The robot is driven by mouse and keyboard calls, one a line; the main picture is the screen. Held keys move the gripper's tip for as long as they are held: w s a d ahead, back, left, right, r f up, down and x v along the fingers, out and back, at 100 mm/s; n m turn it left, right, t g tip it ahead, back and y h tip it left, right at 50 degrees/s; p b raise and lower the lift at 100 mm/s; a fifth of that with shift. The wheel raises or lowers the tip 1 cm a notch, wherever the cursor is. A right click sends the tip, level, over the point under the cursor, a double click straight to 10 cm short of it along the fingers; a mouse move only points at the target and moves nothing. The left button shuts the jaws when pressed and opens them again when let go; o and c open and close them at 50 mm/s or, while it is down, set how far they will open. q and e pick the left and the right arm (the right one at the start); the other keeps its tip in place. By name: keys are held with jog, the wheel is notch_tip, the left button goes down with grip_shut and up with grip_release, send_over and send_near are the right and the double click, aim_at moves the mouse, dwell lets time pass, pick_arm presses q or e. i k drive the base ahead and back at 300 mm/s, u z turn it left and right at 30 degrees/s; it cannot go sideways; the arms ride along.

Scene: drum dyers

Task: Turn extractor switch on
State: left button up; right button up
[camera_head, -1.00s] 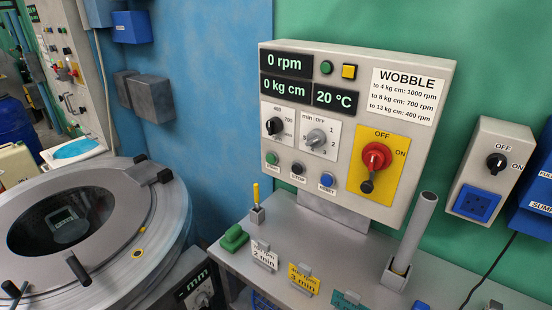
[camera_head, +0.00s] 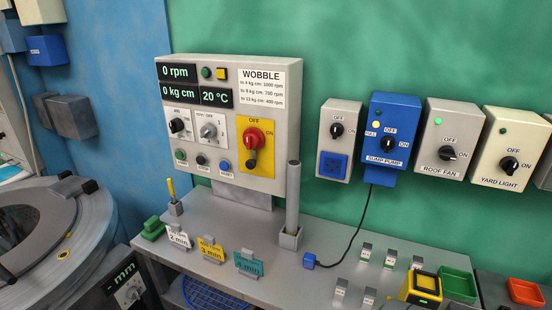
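No switch in view carries a readable extractor label. A row of wall switch boxes hangs on the green wall: a grey box with a blue socket (camera_head: 340,115), the blue sump pump box (camera_head: 391,115), the grey roof fan box (camera_head: 450,120) and the cream yard light box (camera_head: 510,125). Each has a black rotary knob with OFF and ON marks. The roof fan box has a lit green lamp (camera_head: 438,121). Another box at the right edge is cut off, its label hidden. Neither of my grippers is in view.
A grey control panel (camera_head: 285,125) with a red rotary switch (camera_head: 254,139) stands left of the boxes. The grey bench (camera_head: 330,240) below holds time tags, a grey tube (camera_head: 293,195), a green tray (camera_head: 458,284) and a red tray (camera_head: 525,292). A round drum machine (camera_head: 75,225) stands at left.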

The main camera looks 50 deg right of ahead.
aim_at(253, 137)
jog(key=z, duration=0.05)
jog(key=k, duration=0.6)
jog(key=z, duration=1.6)
jog(key=i, duration=0.25)
jog(key=z, duration=0.15)
